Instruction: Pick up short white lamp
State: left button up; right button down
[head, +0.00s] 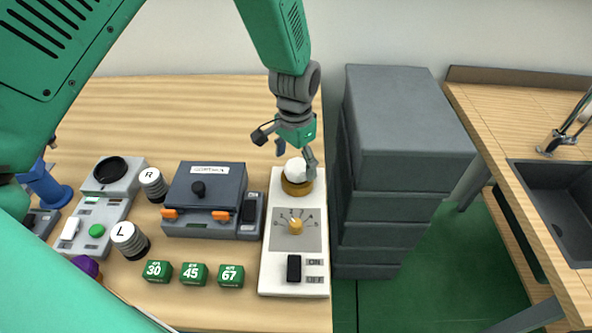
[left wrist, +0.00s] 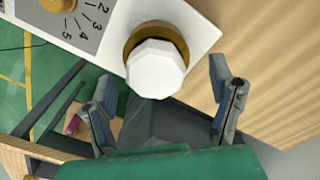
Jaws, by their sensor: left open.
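The short white lamp (head: 297,170) is a faceted white cap on a gold ring at the far end of a white control panel (head: 281,274). In the left wrist view the lamp (left wrist: 155,68) shows large near the top middle, with its gold ring behind it. My left gripper (head: 287,150) is over the lamp, with its fingers spread and nothing held. In the left wrist view its two fingers (left wrist: 163,88) stand apart, one to each side of the lamp's lower end. I cannot tell whether either finger touches it. My right gripper is not in view.
The panel also carries a gold knob (head: 295,226) and a black switch (head: 294,268). A dark grey box (head: 205,199) with orange latches stands to its left, with green numbered blocks (head: 193,273) in front. A tall grey cabinet (head: 400,130) stands close on the right. The table behind is bare.

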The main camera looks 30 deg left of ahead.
pick_arm(q)
notch_tip(320, 180, down, 2)
jog(key=shift+f, duration=0.25)
jog(key=shift+w+d+f, duration=0.1)
jog(key=shift+d+f, duration=0.05)
jog(key=shift+d, duration=0.4)
jog(key=c, duration=1)
jog(key=shift+a, duration=0.2)
jog(key=c, duration=0.3)
jog(key=shift+a, duration=0.2)
